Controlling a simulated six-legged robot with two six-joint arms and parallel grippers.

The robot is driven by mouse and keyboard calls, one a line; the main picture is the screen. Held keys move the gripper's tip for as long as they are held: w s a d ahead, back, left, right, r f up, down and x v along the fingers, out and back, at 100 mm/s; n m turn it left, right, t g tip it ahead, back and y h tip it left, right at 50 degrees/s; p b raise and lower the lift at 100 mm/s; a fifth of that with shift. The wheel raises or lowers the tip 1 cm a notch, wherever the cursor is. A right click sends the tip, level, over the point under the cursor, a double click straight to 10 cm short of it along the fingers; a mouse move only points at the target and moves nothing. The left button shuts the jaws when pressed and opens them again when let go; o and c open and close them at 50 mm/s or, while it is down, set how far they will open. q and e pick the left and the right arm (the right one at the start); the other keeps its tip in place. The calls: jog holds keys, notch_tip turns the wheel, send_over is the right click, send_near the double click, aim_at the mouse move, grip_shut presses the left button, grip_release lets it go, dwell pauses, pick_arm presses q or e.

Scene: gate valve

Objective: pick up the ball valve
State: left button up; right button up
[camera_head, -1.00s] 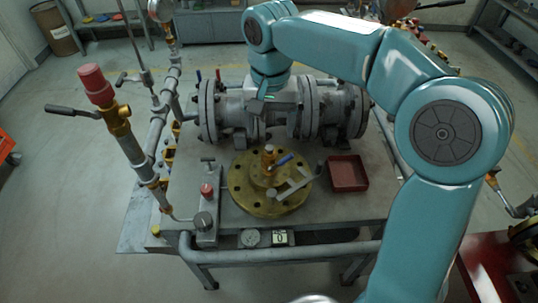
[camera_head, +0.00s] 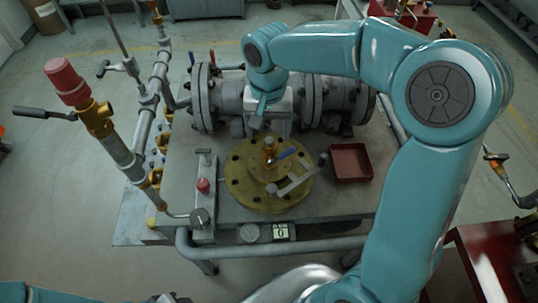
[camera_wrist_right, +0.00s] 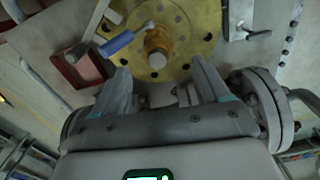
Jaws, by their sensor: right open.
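The ball valve (camera_head: 268,156) is a small brass body with a blue lever handle. It stands upright at the centre of a round brass flange (camera_head: 244,190) on the table. In the right wrist view the ball valve (camera_wrist_right: 158,45) lies just beyond the fingertips, with its blue handle pointing left. My right gripper (camera_wrist_right: 165,82) is open, with nothing between its fingers. In the head view my right gripper (camera_head: 268,122) hangs behind the valve, apart from it; its fingers are hard to make out there. Of my left arm only a strip shows at the bottom left.
A flanged grey pipe valve (camera_head: 310,100) lies behind the flange. A metal lever (camera_head: 297,180) lies across the flange. A red tray (camera_head: 350,163) is to the right. A grey block with a red knob (camera_head: 203,186) and upright piping (camera_head: 118,150) stand to the left.

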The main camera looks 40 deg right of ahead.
aim_at(269, 139)
jog(key=shift+s+a+f, duration=0.1)
jog(key=shift+s+f, duration=0.05)
jog(key=shift+f, duration=0.35)
jog(key=shift+s+a+f, duration=0.1)
jog(key=shift+s+a, duration=0.05)
jog(key=shift+s+f, duration=0.15)
jog(key=shift+f, duration=0.2)
notch_tip(269, 139, down, 4)
jog(key=shift+f, duration=0.3)
jog(key=c, duration=0.7)
grip_shut()
pick_arm(q)
jog(key=shift+s+a+r, duration=0.15)
jog(key=shift+s+r, duration=0.15)
pick_arm(e)
jog(key=shift+r, duration=0.1)
